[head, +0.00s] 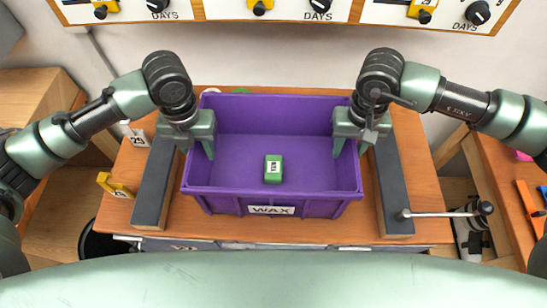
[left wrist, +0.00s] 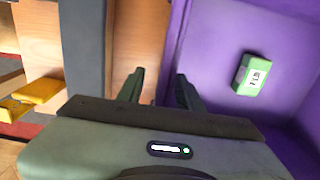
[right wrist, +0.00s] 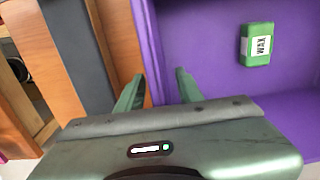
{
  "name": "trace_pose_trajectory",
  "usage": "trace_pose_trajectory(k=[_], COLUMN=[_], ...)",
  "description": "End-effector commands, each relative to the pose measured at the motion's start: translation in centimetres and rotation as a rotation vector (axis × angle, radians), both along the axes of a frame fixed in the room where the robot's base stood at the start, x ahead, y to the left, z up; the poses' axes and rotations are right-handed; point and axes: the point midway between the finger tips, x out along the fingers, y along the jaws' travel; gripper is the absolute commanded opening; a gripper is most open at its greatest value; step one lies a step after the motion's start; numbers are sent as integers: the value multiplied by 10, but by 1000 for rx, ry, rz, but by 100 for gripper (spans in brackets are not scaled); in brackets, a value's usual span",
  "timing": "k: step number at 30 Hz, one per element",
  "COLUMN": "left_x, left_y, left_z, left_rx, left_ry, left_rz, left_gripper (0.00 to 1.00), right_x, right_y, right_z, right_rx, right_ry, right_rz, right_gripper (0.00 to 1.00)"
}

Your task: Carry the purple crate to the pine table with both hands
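The purple crate (head: 272,195), labelled WAX, stands level on a wooden bench top between two dark grey bars. A green block (head: 273,169) with a white label lies inside it, also seen in the left wrist view (left wrist: 252,75) and the right wrist view (right wrist: 257,44). My left gripper (head: 196,152) is at the crate's left wall, and my right gripper (head: 350,150) is at its right wall. In the left wrist view (left wrist: 160,90) and the right wrist view (right wrist: 160,90), the fingers stand apart with the wall's rim between them. I cannot tell which surface is the pine table.
The left bar (head: 159,185) and right bar (head: 389,190) flank the crate. A metal-handled lever (head: 445,212) lies at the right bar's front. A yellow object (head: 115,186) and a "25" tag (head: 137,138) are at left. A dial panel (head: 290,10) hangs behind.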

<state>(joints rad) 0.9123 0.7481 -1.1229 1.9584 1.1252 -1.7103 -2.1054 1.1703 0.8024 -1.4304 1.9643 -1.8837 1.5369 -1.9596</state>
Motion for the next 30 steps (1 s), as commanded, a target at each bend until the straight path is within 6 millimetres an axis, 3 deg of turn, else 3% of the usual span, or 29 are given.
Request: trace_pose_trajectory(k=[8, 12, 30], left_x=[0, 0, 0], left_y=[0, 0, 0], left_z=[-1, -1, 0], left_rx=[0, 0, 0], left_ry=[0, 0, -1], left_rz=[0, 0, 0], left_gripper=[34, 0, 0], right_x=[0, 0, 0], right_y=[0, 0, 0], right_z=[-1, -1, 0], right_rx=[0, 0, 0], right_ry=[0, 0, 0], right_rz=[0, 0, -1], right_gripper=[34, 0, 0])
